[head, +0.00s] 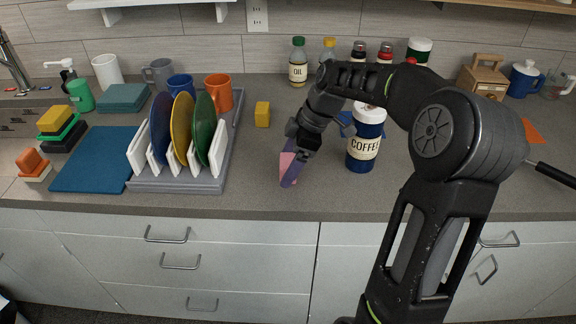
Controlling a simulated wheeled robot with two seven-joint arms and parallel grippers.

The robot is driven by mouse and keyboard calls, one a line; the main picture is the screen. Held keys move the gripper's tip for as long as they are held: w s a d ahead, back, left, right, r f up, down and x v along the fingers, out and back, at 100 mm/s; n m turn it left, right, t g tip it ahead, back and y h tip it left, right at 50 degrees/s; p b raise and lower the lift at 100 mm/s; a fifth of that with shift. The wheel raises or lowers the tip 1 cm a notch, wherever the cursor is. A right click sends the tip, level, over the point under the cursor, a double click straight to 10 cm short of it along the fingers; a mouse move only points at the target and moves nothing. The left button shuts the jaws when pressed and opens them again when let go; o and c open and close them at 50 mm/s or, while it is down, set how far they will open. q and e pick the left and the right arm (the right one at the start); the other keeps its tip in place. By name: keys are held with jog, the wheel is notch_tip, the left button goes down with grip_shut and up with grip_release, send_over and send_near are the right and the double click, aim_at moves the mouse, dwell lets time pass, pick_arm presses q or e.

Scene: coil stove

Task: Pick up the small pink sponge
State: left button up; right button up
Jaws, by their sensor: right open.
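A small pink sponge (286,161) is on the grey counter near the middle of the head view, partly hidden by my right gripper. My right gripper (290,174) reaches down over it from the right, with a purple-tinted finger in front of the sponge. The jaws are open around or beside the sponge; I cannot tell which, nor whether they touch it. My left gripper is not in view.
A dark blue coffee canister (364,148) stands close to the right of my right gripper. A dish rack (182,181) with several plates is to the left. A yellow sponge (262,114) stands behind. Counter (255,198) in front is clear.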

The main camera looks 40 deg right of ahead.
jog(key=shift+a+f, duration=0.1)
jog(key=shift+f, duration=0.15)
dwell(0.4)
jog(key=c, duration=1.4)
